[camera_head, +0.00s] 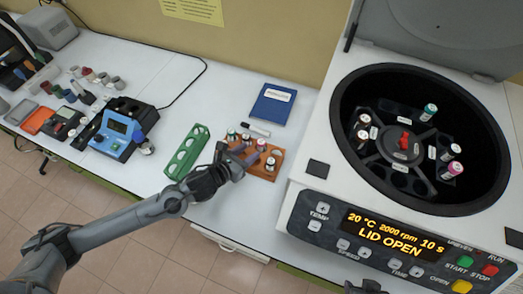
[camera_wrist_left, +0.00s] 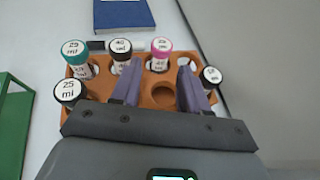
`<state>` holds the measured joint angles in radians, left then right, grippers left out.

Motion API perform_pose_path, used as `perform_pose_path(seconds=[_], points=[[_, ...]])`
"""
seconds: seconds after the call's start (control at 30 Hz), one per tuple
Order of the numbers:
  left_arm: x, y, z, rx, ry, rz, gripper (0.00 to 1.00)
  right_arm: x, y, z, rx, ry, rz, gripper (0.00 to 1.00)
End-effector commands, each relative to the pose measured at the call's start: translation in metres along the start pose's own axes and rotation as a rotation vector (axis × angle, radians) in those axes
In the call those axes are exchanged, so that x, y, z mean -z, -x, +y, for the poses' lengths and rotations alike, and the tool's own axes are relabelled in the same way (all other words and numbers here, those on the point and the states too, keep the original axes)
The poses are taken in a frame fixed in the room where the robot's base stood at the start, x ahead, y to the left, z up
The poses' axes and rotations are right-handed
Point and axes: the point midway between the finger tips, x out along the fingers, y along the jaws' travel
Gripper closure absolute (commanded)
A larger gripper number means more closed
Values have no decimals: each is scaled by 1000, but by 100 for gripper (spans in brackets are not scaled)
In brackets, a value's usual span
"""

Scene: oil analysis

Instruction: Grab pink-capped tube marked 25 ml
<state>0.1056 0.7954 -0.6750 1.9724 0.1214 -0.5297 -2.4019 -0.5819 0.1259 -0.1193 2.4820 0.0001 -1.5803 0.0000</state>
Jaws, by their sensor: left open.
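The pink-capped tube (camera_wrist_left: 161,48) stands upright in an orange-brown rack, its cap label reading roughly 25 ml; it also shows in the head view (camera_head: 262,144). My left gripper (camera_wrist_left: 160,68) is open over the rack, its two purple-grey fingers apart. The pink tube lies beyond and between the fingertips, not gripped. In the head view my left gripper (camera_head: 246,154) reaches the rack (camera_head: 261,173) from the left and hides part of it. A dark piece at the bottom edge of the head view may be my right gripper; its jaws cannot be made out.
In the rack stand a teal-capped tube (camera_wrist_left: 74,52) and black-capped tubes, one (camera_wrist_left: 121,50) beside the pink one. A green rack (camera_head: 187,152) stands left, a blue book (camera_head: 273,104) behind. The open centrifuge (camera_head: 325,150) on the right holds several tubes, one pink-capped (camera_head: 454,169).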

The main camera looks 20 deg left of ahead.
Motion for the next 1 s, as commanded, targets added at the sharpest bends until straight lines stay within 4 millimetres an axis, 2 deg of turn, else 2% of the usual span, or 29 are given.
perform_pose_path(seconds=[0.17, 0.5, 0.8, 0.83, 1.0], points=[[0, -10, -1, 0, 3, -1, 56, 1, 1, 0, 1, -1, 1, 58], [0, -50, -1, -1, 1, 0, 56, 2, 3, -2, 6, -7, 2, 58], [1, -54, -2, 0, 0, 1, 56, 2, 3, -2, 7, -7, 2, 58], [1, -54, -2, 0, 0, 1, 57, 2, 3, -2, 7, -7, 2, 58], [1, -54, -2, 0, 0, 1, 83, 2, 3, -2, 6, -7, 1, 58]])
